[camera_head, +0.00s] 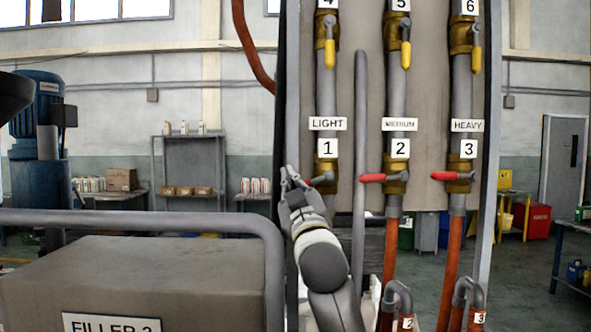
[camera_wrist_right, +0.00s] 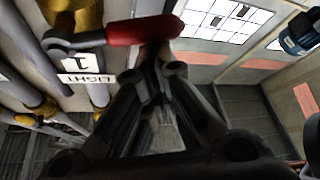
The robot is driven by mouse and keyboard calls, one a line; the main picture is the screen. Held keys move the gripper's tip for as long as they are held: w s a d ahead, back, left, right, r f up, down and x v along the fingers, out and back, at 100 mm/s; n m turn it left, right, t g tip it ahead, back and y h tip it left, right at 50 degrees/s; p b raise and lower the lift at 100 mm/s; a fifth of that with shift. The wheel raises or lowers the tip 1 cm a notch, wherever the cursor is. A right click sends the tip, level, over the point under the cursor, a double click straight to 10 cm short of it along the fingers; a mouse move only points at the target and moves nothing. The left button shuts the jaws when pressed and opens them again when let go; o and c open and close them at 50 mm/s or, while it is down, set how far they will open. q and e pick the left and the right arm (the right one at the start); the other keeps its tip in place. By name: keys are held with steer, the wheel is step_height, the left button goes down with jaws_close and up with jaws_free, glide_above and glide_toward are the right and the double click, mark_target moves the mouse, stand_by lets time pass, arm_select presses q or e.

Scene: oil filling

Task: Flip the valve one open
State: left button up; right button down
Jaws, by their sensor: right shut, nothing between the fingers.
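Valve one is a brass valve (camera_head: 327,172) under the labels "LIGHT" and "1" on the left pipe of the panel. Its red handle (camera_wrist_right: 144,30) shows large in the right wrist view, lying crosswise to the pipe. In the head view my right gripper (camera_head: 289,176) covers most of that handle. My right gripper also shows in the right wrist view (camera_wrist_right: 150,65); its fingers are shut and empty, with the tips close to the red handle. I cannot tell whether they touch it. My left gripper is not in view.
Valves two (camera_head: 385,178) and three (camera_head: 453,175) have red handles pointing left, crosswise to their pipes. Upper valves with yellow handles (camera_head: 330,52) hang downward. A grey vertical rail (camera_head: 360,130) stands just right of valve one. The "FILLER 2" box (camera_head: 150,275) is at lower left.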

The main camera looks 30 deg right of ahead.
steer(key=s+d+f+n+g+y+p, duration=0.1)
steer(key=d+f+n+y, duration=0.4)
steer(key=n, duration=0.5)
steer(key=shift+s+f+g+y+p, duration=0.3)
steer(key=shift+s+f+y+p, duration=0.1)
steer(key=shift+s+f+p, duration=0.6)
steer(key=shift+w+d+f, duration=0.1)
steer(key=shift+w, duration=0.1)
